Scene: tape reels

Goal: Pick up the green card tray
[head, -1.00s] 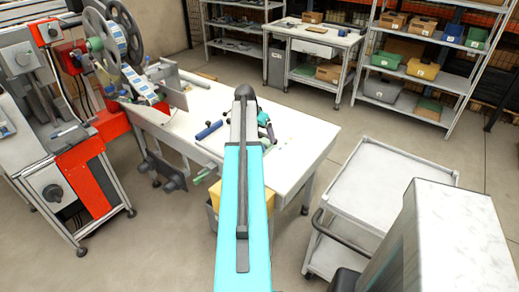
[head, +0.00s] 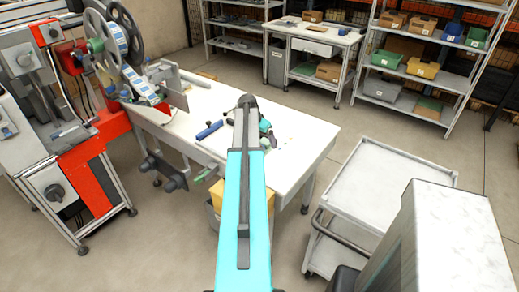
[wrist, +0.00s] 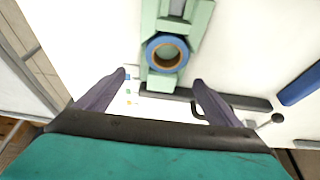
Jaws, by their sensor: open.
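In the wrist view, a light green piece (wrist: 150,22), which looks like the green card tray, lies on the white tabletop at the top centre. A blue ring with a tan inner core (wrist: 166,53) sits on its near part. My gripper (wrist: 160,77) is open, its two dark fingers spread apart with nothing held between them. In the head view my arm hides most of that spot.
The white worktable (head: 305,140) also bears a blue cylinder (head: 209,130), which shows in the wrist view too (wrist: 300,85). A dark bar (wrist: 240,102) lies by the green piece. A reel machine (head: 75,160) stands left, a white cart (head: 385,185) right.

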